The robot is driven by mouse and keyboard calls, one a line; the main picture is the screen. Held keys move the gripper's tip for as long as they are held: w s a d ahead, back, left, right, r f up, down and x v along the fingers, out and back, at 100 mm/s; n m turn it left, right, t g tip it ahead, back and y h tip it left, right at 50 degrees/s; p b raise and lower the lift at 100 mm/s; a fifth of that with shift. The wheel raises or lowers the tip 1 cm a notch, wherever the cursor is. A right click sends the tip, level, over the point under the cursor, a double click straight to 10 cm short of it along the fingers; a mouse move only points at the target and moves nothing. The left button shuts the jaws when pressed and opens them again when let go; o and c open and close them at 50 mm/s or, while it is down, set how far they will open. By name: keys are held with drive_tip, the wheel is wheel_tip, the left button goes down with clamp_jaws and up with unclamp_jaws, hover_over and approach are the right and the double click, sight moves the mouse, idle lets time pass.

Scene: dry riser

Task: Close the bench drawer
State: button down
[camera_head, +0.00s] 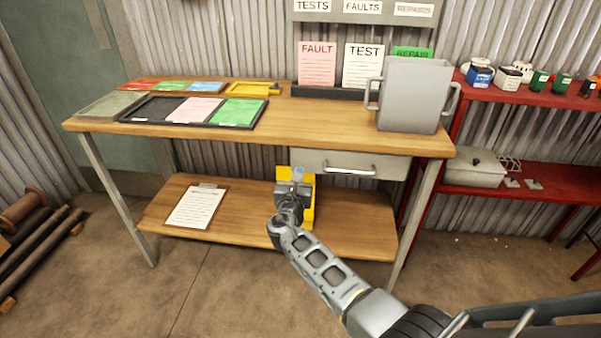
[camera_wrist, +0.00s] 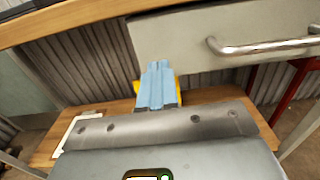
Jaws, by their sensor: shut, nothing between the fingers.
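The bench drawer (camera_head: 385,166) has a grey front with a metal bar handle (camera_head: 348,171), just under the bench top at its right half. How far it stands out is hard to tell from here. In the wrist view the drawer front (camera_wrist: 175,38) fills the upper right, with the handle (camera_wrist: 260,46) at the right. My gripper (camera_head: 297,171) is at the lower left end of the drawer front, left of the handle. Its blue fingers (camera_wrist: 157,85) are together and empty, with tips just below the drawer's lower left corner; contact cannot be told.
The wooden bench top (camera_head: 300,120) carries trays, coloured cards and a grey bin (camera_head: 413,95). The lower shelf (camera_head: 350,225) holds a clipboard (camera_head: 195,207), and something yellow (camera_head: 308,208) shows behind my gripper. A red rack (camera_head: 520,180) stands right. Floor in front is clear.

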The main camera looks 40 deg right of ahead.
drive_tip(key=v, duration=1)
drive_tip(key=shift+p, duration=0.3)
drive_tip(key=shift+a+f, duration=0.1)
drive_tip(key=s+a+f+m+y, duration=0.45)
drive_tip(key=s+a+f, duration=0.25)
drive_tip(key=s+f, duration=0.35)
drive_tip(key=s+a+m+y, duration=0.3)
drive_tip(key=s+a, duration=0.1)
drive_tip(key=s, duration=0.3)
drive_tip(key=s+a+m+y, duration=0.2)
drive_tip(key=s+a, duration=0.1)
drive_tip(key=s, duration=0.4)
drive_tip(key=s+a+r+m+t+y, duration=0.1)
drive_tip(key=s+a+r+m+y, duration=0.15)
drive_tip(key=s+r+m, duration=0.4)
drive_tip(key=s+a+r+m+t+y, duration=0.1)
drive_tip(key=s+a+r+m+y, duration=0.2)
drive_tip(key=s+r, duration=0.5)
drive_tip(key=s+d+r+m+t, duration=0.1)
drive_tip(key=s+r+m, duration=0.4)
drive_tip(key=r, duration=0.4)
drive_tip(key=shift+s+m+t+h, duration=0.2)
drive_tip(key=shift+m+t+h, duration=0.2)
drive_tip(key=shift+m, duration=0.4)
